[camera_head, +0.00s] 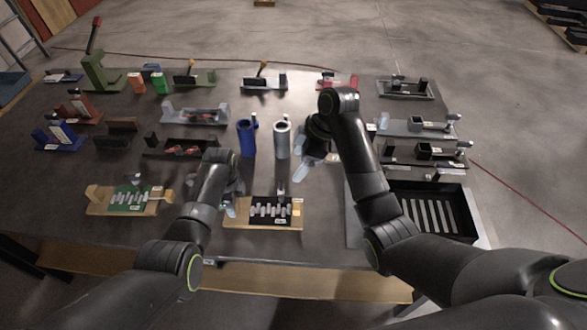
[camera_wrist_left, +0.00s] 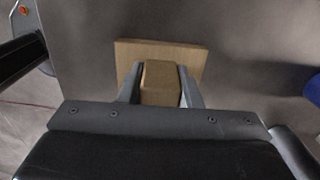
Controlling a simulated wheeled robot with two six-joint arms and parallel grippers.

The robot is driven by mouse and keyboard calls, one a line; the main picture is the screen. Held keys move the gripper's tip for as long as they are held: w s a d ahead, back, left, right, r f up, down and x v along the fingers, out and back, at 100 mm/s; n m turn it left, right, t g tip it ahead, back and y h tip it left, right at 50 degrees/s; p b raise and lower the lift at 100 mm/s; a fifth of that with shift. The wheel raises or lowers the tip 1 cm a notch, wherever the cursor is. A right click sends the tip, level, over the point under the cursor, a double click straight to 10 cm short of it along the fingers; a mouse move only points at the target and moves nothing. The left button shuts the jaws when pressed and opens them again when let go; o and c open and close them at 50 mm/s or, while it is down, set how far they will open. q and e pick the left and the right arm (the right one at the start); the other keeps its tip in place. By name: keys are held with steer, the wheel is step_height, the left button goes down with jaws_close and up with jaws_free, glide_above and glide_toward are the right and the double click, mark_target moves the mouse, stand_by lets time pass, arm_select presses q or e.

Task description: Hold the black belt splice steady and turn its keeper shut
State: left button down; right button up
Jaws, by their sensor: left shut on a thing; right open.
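The black belt splice (camera_head: 270,210) lies on a wooden base (camera_head: 262,226) at the front middle of the table, with a row of pale bars across it. My left gripper (camera_wrist_left: 160,88) is shut on a wooden block (camera_wrist_left: 161,75) that stands up from the wooden base (camera_wrist_left: 190,58). In the head view its fingers are largely hidden by my left arm. A small grey upright piece (camera_head: 281,189) stands at the splice's back edge; I cannot tell if it is the keeper. My right gripper (camera_head: 313,167) is open and empty, above and right of the splice.
A green splice (camera_head: 131,199) on a similar wooden base lies to the left. A blue cup (camera_head: 247,138) and a grey cup (camera_head: 282,140) stand behind the black splice. A black slotted tray (camera_head: 446,210) lies at right. Several fixtures fill the back.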

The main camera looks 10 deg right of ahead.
steer(key=shift+d+r, duration=0.15)
steer(key=shift+r, duration=0.15)
arm_select(q)
steer(key=c, duration=1)
jaws_free()
steer(key=shift+o, duration=0.2)
steer(key=shift+r, duration=0.1)
